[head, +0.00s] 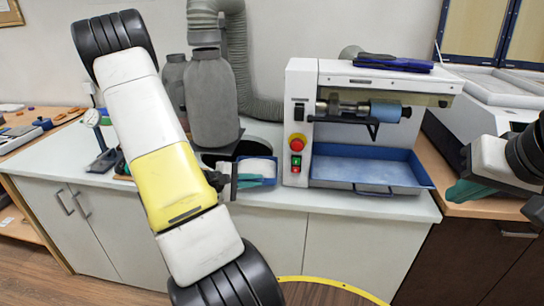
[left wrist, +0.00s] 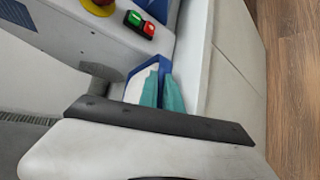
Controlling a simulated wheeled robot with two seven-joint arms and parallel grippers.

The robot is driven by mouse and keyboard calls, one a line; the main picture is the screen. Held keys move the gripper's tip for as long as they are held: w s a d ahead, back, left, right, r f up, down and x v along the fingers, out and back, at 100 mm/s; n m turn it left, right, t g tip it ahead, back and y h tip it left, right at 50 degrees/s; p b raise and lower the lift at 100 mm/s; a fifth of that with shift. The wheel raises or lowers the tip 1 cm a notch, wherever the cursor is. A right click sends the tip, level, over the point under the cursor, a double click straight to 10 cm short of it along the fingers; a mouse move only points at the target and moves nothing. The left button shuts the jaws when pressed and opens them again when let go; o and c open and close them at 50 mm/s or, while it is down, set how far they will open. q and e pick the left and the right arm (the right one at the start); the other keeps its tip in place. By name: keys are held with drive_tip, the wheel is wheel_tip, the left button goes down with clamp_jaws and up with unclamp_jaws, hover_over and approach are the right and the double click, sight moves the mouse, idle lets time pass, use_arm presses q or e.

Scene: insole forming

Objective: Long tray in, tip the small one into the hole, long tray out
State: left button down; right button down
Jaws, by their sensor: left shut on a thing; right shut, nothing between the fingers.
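The long blue tray (head: 370,186) sits in the machine, under its roller. The small blue tray (head: 272,181), with whitish material in it, is held by my left gripper (head: 240,180) beside the machine. In the left wrist view the teal fingers (left wrist: 160,92) are shut on the small tray (left wrist: 135,85), which is partly hidden by my own gripper body. The dark hole (head: 232,152) in the counter lies just behind the small tray; its near part is hidden. My right gripper (head: 464,192) is shut and empty over the wooden counter at right.
The machine (head: 300,80) has a red knob and green button (head: 296,160) at its left side. Grey canister (head: 212,100) and hose (head: 238,60) stand behind the hole. A white counter (head: 330,203) runs along the front. A white box machine (head: 485,95) stands at right.

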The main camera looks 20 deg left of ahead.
use_arm(q)
drive_tip(key=shift+n+g, duration=0.5)
drive_tip(key=shift+g, duration=0.3)
drive_tip(key=shift+w+a+r, duration=0.25)
drive_tip(key=shift+w+r, duration=0.85)
drive_tip(key=shift+r, duration=0.2)
drive_tip(key=shift+w+a+r, duration=0.25)
drive_tip(key=shift+w+r, duration=0.85)
drive_tip(key=shift+r, duration=0.15)
drive_tip(key=w+a+r+n+g+h, duration=0.1)
drive_tip(key=w+a+r+n+g, duration=0.2)
drive_tip(key=w+r+g, duration=0.4)
drive_tip(key=shift+w+r+n, duration=0.5)
drive_tip(key=shift+w+r, duration=0.75)
drive_tip(key=shift+w, duration=0.2)
drive_tip(key=shift+a, duration=0.1)
